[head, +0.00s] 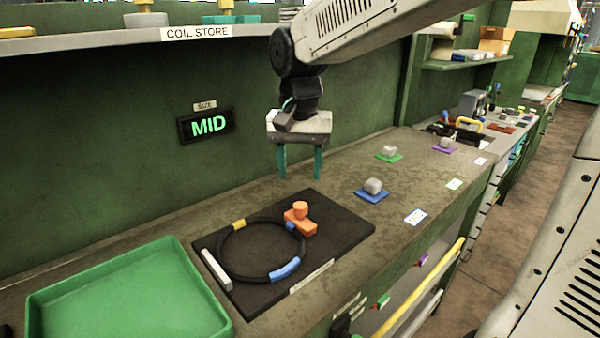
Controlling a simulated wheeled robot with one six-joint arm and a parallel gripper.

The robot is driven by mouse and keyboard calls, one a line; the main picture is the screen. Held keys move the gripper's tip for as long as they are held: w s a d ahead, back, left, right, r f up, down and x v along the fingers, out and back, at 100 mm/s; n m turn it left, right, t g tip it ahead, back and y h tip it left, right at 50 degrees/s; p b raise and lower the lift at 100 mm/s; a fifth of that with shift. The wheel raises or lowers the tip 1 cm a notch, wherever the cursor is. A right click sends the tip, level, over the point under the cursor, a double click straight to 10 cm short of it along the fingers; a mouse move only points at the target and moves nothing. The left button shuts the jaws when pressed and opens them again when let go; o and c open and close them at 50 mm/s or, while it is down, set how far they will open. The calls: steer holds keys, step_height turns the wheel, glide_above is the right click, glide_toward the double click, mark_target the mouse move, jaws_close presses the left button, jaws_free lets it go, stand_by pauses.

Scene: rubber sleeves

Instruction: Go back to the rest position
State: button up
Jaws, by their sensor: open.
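My gripper (300,162) hangs over the back of the workbench, fingers pointing down. Its two green fingers are apart with nothing between them. Below and in front of it, a black ring (225,262) with yellow and blue bands lies on a dark mat (342,232). An orange block piece (300,219) sits at the ring's upper right edge, close to or touching it. A pale bar (217,269) lies at the mat's left side. The gripper is apart from all of these.
A green tray (38,310) stands at the left front. Grey lumps sit on blue (372,196), green (389,157) and purple (445,149) pads to the right. A green wall with a lit MID sign (208,125) and a COIL STORE shelf (130,38) stands behind.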

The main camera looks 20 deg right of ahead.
stand_by(0.4)
steer(key=s+d+f+n, duration=0.1)
steer(key=s+d+n, duration=0.1)
steer(key=s, duration=0.9)
steer(key=s+d+f+n+t, duration=0.1)
steer(key=s+d+f+n, duration=0.1)
steer(key=s, duration=0.9)
steer(key=shift+s+d+f+n, duration=0.2)
steer(key=shift+s+d+n, duration=0.2)
steer(key=shift+n, duration=0.3)
